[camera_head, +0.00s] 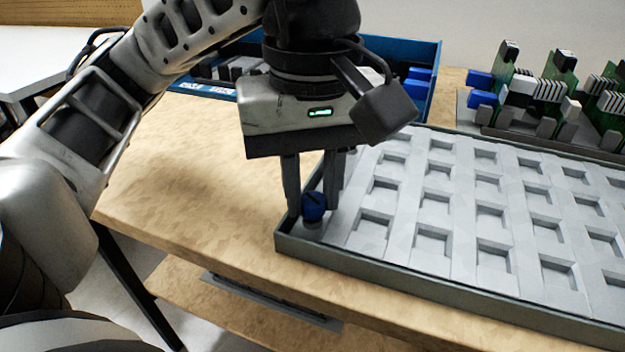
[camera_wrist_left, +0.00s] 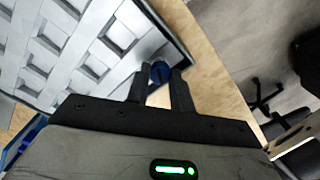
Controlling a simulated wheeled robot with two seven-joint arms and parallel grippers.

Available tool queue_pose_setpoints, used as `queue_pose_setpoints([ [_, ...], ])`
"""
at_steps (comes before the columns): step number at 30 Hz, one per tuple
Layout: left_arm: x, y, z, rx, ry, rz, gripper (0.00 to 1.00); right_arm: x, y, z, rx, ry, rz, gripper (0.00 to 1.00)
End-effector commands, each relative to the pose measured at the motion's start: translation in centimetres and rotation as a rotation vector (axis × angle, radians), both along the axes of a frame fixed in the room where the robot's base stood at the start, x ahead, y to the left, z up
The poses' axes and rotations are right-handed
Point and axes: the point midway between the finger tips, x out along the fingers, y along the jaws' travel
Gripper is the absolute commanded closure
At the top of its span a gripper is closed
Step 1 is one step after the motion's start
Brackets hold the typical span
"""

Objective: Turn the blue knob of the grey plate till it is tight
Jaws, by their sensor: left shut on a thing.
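The blue knob (camera_head: 314,206) stands at the near left corner of the grey plate (camera_head: 408,209), a tray-like piece with rows of square pockets. My left gripper (camera_head: 311,208) points down at this corner, with its fingers on either side of the knob and shut on it. In the left wrist view the knob (camera_wrist_left: 160,71) shows between the two fingertips (camera_wrist_left: 159,76). The grey plate (camera_wrist_left: 75,45) fills the upper left of that view. The base of the knob is partly hidden. My right gripper is not in view.
A blue bin (camera_head: 436,75) with dark and blue parts stands behind my left gripper. Green circuit boards with blue and white parts (camera_head: 560,80) stand in a grey holder at the back right. The wooden table (camera_head: 185,165) is clear left of the plate.

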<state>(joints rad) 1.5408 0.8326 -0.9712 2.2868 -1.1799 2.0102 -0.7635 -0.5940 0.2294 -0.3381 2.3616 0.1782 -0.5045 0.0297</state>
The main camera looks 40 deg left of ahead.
Motion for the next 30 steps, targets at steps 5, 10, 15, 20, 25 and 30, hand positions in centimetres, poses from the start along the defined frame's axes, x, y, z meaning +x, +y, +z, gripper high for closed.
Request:
queue_pose_setpoints([
  [5, 0.26, 0.11, 0.31, 0.000, -0.012, -0.158, 1.00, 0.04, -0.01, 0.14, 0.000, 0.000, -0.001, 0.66],
  [10, 0.26, 0.10, 0.30, 0.000, -0.013, -0.320, 1.00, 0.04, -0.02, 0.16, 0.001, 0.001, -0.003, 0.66],
  [15, 0.26, 0.10, 0.29, 0.001, -0.012, -0.481, 1.00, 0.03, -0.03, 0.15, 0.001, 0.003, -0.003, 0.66],
  [20, 0.26, 0.09, 0.29, 0.002, -0.013, -0.633, 1.00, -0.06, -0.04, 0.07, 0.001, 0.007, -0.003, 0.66],
  [25, 0.26, 0.09, 0.29, 0.002, -0.012, -0.795, 1.00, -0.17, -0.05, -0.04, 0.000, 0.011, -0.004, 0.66],
  [30, 0.26, 0.09, 0.29, 0.003, -0.012, -0.956, 1.00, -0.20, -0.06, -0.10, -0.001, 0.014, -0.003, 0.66],
])
